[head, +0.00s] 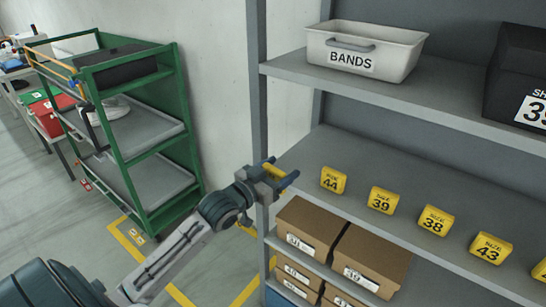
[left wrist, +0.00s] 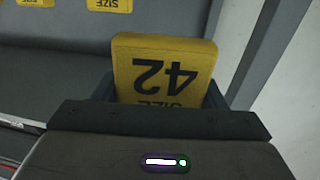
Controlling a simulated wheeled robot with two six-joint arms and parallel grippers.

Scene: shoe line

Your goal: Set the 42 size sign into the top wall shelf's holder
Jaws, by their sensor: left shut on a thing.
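The yellow 42 size sign (left wrist: 163,70) is held between the fingers of my left gripper (head: 280,180) and reads upside down in the left wrist view. In the head view only a small yellow part of it (head: 270,165) shows at the gripper. My left gripper is shut on it, by the left front end of the shelf (head: 325,150) that bears a row of yellow size signs. The upper shelf (head: 290,66) carries a BANDS bin. I cannot make out a sign holder on either shelf. My right gripper is not in view.
Signs 44 (head: 333,180), 39 (head: 382,201), 38 (head: 435,221) and 43 (head: 490,248) stand along the shelf. The BANDS bin (head: 400,45) and a black bin (head: 520,75) are above. Brown shoe boxes (head: 375,258) lie below. A green cart (head: 180,110) stands left.

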